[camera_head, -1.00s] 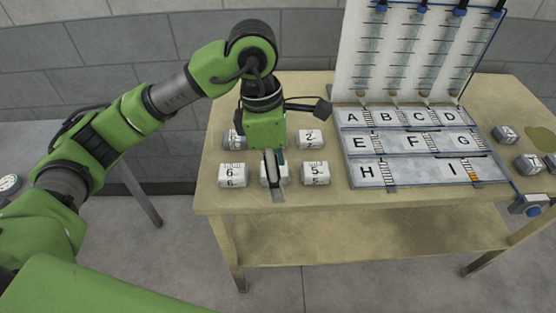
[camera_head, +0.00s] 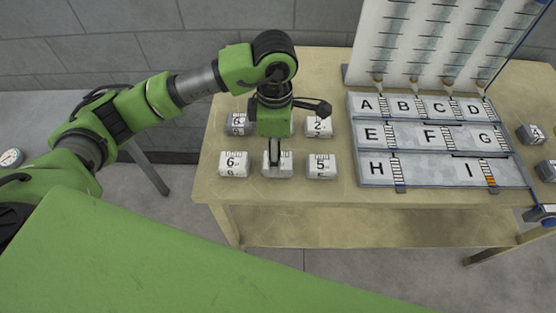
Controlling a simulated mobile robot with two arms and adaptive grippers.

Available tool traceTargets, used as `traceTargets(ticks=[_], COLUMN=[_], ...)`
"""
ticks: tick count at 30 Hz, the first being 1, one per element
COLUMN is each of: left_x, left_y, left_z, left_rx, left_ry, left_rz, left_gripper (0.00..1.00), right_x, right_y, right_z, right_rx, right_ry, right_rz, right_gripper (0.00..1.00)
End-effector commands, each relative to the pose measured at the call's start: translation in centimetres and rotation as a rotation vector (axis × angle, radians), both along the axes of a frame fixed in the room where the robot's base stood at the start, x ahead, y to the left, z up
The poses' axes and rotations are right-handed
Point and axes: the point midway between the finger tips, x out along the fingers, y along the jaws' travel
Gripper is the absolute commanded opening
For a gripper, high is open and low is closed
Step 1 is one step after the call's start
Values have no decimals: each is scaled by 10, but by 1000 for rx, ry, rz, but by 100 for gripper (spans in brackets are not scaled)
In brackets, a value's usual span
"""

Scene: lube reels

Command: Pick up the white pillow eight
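Several white pillow-shaped blocks with black numbers lie in two rows on the left part of the wooden table (camera_head: 330,66). In the front row are the block marked 6 (camera_head: 234,164), a middle block (camera_head: 286,169) whose number is hidden, and the block marked 5 (camera_head: 322,166). Behind them are a partly covered block (camera_head: 238,124) and the block marked 2 (camera_head: 319,127). I cannot read an eight on any block. My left gripper (camera_head: 274,163) points down at the front-row middle block and covers part of it. Its finger opening is not clear. My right gripper is not in view.
A grey stepped board (camera_head: 376,138) with lettered panels A to I lies right of the blocks. A white panel (camera_head: 425,45) with tubes stands behind it. More blocks (camera_head: 531,134) lie at the right edge.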

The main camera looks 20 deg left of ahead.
Motion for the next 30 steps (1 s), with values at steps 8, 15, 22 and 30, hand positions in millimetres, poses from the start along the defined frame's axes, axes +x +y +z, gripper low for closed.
traceTargets(ticks=[8, 15, 22, 30], left_x=[3, 5, 5, 5], left_y=[-4, -4, -4, -4], left_z=[-34, -52, -52, -52], left_rx=[0, 0, 0, 0], left_ry=[7, 1, 1, 1], left_rz=[1, 0, 0, 0], left_gripper=[60, 60, 42, 18], right_x=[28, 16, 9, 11], right_y=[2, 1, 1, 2], right_z=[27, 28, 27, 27], right_rx=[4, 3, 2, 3], right_ry=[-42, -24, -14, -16], right_rz=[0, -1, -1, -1], right_gripper=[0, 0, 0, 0])
